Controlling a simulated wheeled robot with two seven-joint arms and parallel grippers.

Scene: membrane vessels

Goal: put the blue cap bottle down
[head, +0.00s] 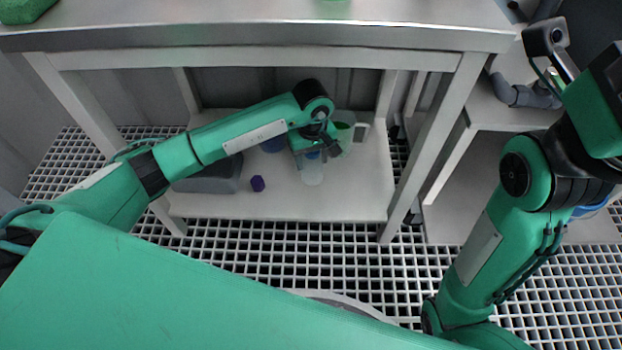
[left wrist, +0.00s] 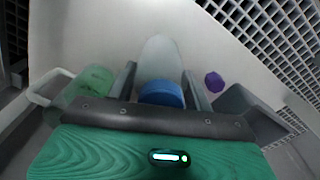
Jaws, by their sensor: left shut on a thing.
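The blue cap bottle is a clear, pale bottle (head: 312,174) with a blue cap, low over the lower shelf (head: 350,200) in the head view. In the left wrist view its blue cap (left wrist: 161,94) sits between my two fingers, and the pale body (left wrist: 160,58) extends beyond it. My left gripper (head: 322,153) is shut on the bottle near the cap. It reaches under the upper bench top. I cannot tell whether the bottle's base touches the shelf. My right arm stands at the right; its gripper cannot be made out.
A purple piece (head: 257,183) and a grey bin (head: 212,178) are left of the bottle. A green-tinted vessel (head: 345,128) stands close behind at right. A dark blue object (head: 273,144) is partly hidden by my arm. The shelf's front right is clear; the bench top (head: 260,35) is overhead.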

